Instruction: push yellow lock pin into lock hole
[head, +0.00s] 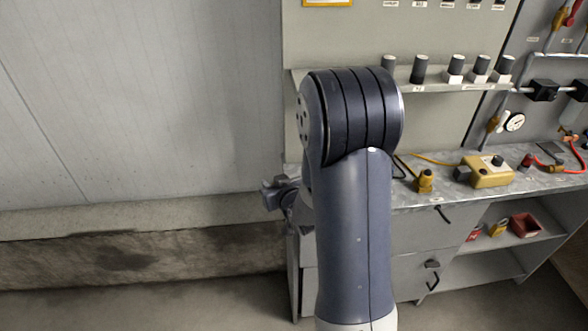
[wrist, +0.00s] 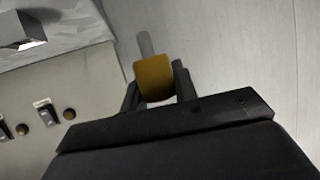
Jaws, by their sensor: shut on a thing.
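The yellow lock pin (wrist: 153,80), a yellow-brown block with a grey rod out of its far end, shows at the upper middle of the wrist view. My gripper (wrist: 157,88) is shut on the yellow block, with a black finger on each side. The rod points away from the gripper, in front of a pale grey wall, and its tip touches nothing that I can make out. I cannot identify the lock hole in either view. In the head view my arm covers the middle, and the pin and fingers cannot be made out.
A grey panel (wrist: 60,90) with switches and brass knobs is left of the pin. The metal worktop (head: 445,195) bears a yellow control box (head: 490,172). Several dark-topped cylinders stand on a shelf (head: 440,87) above. A bare wall (head: 140,110) and open floor are at left.

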